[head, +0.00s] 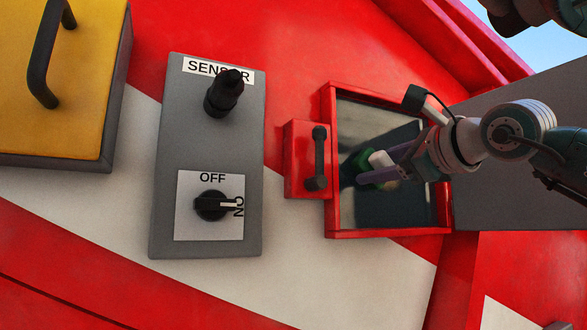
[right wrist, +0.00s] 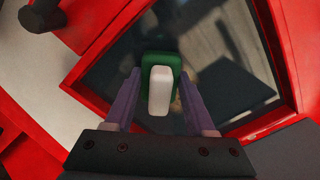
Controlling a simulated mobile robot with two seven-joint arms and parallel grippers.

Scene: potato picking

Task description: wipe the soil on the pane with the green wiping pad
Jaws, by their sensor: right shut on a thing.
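The green wiping pad (right wrist: 148,62) has a white handle (right wrist: 160,92). My right gripper (right wrist: 160,84) has its two purple fingers on either side of the handle and is shut on the pad. In the head view the right gripper (head: 376,171) reaches in from the right, with the green pad (head: 362,161) in front of the dark glass pane (head: 365,118). The pane also shows in the right wrist view (right wrist: 232,40). A faint brownish patch, perhaps the soil (right wrist: 190,76), shows beside the pad and is partly hidden by it. I cannot tell whether the pad touches the glass. My left gripper is not in view.
A raised red frame (head: 331,205) surrounds the pane, with a dark handle (head: 320,155) on its left side. Further left are a grey sensor box (head: 207,145) with a knob and switch, and a yellow box (head: 85,75) with a black handle.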

